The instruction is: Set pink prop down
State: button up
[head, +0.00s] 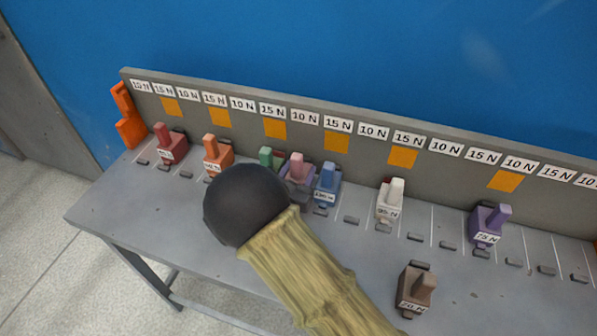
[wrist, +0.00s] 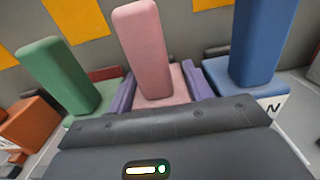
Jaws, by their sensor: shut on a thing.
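The pink prop (head: 296,164) is upright near the back panel, between the green prop (head: 266,156) and the blue prop (head: 327,178). In the wrist view, the pink prop (wrist: 142,45) rises in the middle, with the green prop (wrist: 57,72) left and the blue prop (wrist: 257,40) right. My gripper (wrist: 158,88) is shut on the pink prop, with a purple finger on each side of its lower block. In the head view, my arm hides most of my gripper. The underside of the pink prop is hidden, so I cannot tell whether it touches the bench.
The grey bench (head: 130,213) has a labelled back panel (head: 320,118). Red (head: 170,147), orange (head: 217,154), white (head: 390,203) and purple (head: 488,224) props stand along it. A brown prop (head: 416,290) stands nearer the front. The front left is clear.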

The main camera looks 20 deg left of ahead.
jog(key=shift+f, duration=0.15)
jog(key=o, duration=1.1)
jog(key=shift+c, duration=0.2)
jog(key=s, duration=0.4)
jog(key=s+d, duration=0.1)
jog(key=s, duration=0.7)
jog(key=shift+d+b, duration=0.15)
jog(key=shift+b, duration=0.2)
